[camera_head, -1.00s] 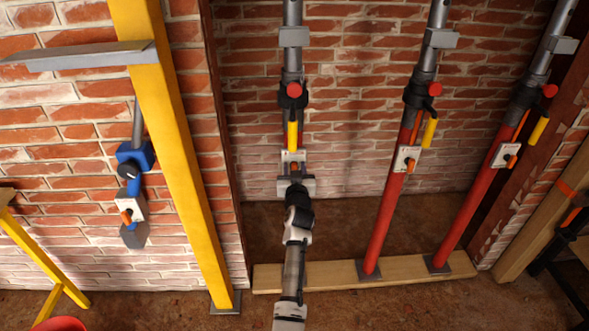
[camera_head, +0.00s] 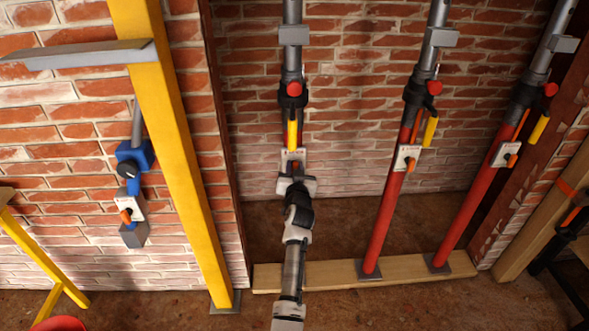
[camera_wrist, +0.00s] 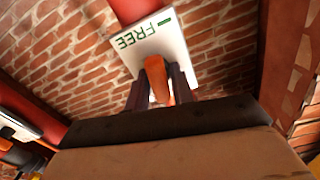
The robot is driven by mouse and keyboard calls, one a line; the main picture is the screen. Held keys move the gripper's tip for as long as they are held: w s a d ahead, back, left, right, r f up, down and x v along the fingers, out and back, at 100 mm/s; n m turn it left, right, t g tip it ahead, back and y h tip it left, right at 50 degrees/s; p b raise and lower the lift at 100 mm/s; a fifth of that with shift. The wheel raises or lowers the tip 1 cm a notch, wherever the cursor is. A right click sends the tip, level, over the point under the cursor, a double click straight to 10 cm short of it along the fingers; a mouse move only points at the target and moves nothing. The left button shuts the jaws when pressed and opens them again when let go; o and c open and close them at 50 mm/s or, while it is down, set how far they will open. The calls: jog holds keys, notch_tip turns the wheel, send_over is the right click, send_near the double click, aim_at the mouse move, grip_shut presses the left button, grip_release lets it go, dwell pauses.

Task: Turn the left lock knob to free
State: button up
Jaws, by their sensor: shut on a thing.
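The left prop (camera_head: 294,100) is a grey and black post on a red tube, with a small white plate (camera_head: 294,154) low on it. In the wrist view this plate (camera_wrist: 175,45) reads FREE in green, with a green dash beside the word. The orange lock knob (camera_wrist: 156,78) sits at the plate's lower edge, between my two dark fingers. My gripper (camera_wrist: 160,88) is shut on it. In the head view my gripper (camera_head: 295,180) hides the knob. I cannot tell exactly where the knob points.
Two more red props (camera_head: 388,210) (camera_head: 474,200) with white plates and orange knobs stand to the right on a timber sill (camera_head: 400,273). A yellow post (camera_head: 175,160) with a grey shelf stands left. A blue device (camera_head: 134,157) is on the brick wall beyond it.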

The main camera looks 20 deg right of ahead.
jog(key=m, duration=0.8)
jog(key=shift+d+f, duration=0.1)
jog(key=m+p, duration=0.1)
jog(key=m, duration=0.2)
jog(key=shift+m, duration=0.4)
jog(key=shift+s+d+f+m+p, duration=0.1)
jog(key=shift+m+p, duration=0.3)
jog(key=shift+m, duration=0.55)
jog(key=shift+f+m+p, duration=0.1)
jog(key=shift+m+p, duration=0.25)
jog(key=shift+m, duration=0.6)
jog(key=o, duration=0.8)
jog(key=v, duration=1.4)
jog(key=shift+p, duration=0.4)
jog(key=shift+r, duration=0.15)
